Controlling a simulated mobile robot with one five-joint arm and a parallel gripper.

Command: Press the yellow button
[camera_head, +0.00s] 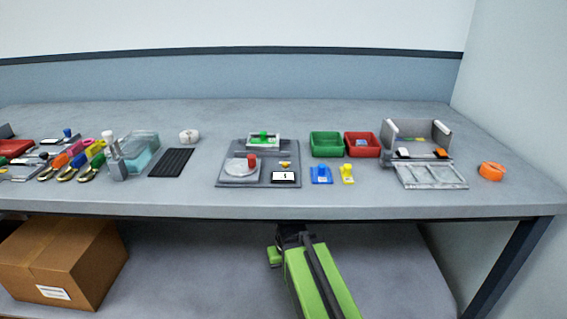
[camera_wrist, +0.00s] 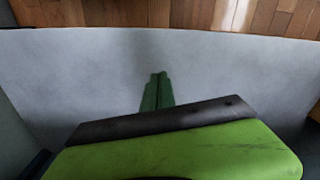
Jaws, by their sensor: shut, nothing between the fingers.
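A small yellow button (camera_head: 285,164) shows on the grey base plate (camera_head: 228,178) near the middle of the table. It is just above a small white display and to the right of a red knob on a round silver dish. My gripper is shut and empty; its green fingers show together in the wrist view (camera_wrist: 157,92), over a pale grey surface. In the head view my arm is below the table's front edge, well apart from the button, and the fingertips cannot be made out clearly. The button is not in the wrist view.
A green knob (camera_head: 263,135) sits on the plate's back part. Blue (camera_head: 321,175) and yellow (camera_head: 347,175) pieces stand to the right, before green (camera_head: 326,144) and red (camera_head: 361,146) bins. A black mat (camera_head: 171,162) lies left. The table's front edge (camera_head: 400,212) is above my arm.

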